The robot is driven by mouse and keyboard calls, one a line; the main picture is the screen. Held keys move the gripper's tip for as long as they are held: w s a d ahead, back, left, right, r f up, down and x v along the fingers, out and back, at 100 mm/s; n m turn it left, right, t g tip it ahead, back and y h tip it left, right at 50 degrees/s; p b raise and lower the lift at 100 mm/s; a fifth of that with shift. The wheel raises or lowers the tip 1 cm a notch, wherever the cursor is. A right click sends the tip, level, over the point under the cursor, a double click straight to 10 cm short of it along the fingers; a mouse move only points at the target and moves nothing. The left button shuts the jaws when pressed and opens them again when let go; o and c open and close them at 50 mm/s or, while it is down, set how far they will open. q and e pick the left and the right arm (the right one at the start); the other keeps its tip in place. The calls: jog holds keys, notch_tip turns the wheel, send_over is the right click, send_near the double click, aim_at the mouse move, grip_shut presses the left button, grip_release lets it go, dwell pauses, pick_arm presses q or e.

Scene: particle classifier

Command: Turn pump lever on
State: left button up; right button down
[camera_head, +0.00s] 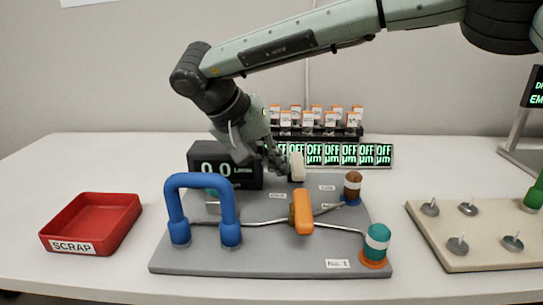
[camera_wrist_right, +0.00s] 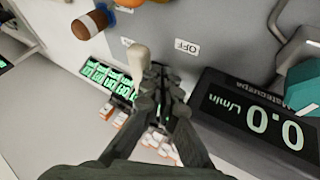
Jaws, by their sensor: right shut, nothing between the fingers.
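A cream-coloured lever (camera_head: 297,167), apparently the pump lever, stands at the back of the grey board (camera_head: 200,262). My right gripper (camera_head: 278,166) is shut and empty, its fingertips close to the lever's left side in the head view. In the wrist view the lever (camera_wrist_right: 138,62) is just left of the closed fingertips (camera_wrist_right: 160,82); I cannot tell whether they touch. A label reading OFF (camera_wrist_right: 187,46) lies beyond the fingertips. The flow display (camera_head: 225,168) reads 0.0 L/min. My left gripper is not in view.
A blue arched pipe (camera_head: 203,182) and an orange handle (camera_head: 302,212) stand up from the board. A brown-topped fitting (camera_head: 352,187) and a teal one (camera_head: 377,240) are at its right. A red SCRAP tray (camera_head: 92,221) is left; a pegged beige board (camera_head: 480,255) is right.

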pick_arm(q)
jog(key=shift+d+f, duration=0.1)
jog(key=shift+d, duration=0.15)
pick_arm(e)
jog(key=shift+s+d, duration=0.1)
jog(key=shift+d, duration=0.15)
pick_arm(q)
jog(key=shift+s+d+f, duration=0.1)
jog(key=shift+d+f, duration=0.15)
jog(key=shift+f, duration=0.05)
pick_arm(e)
jog(key=shift+n, duration=0.4)
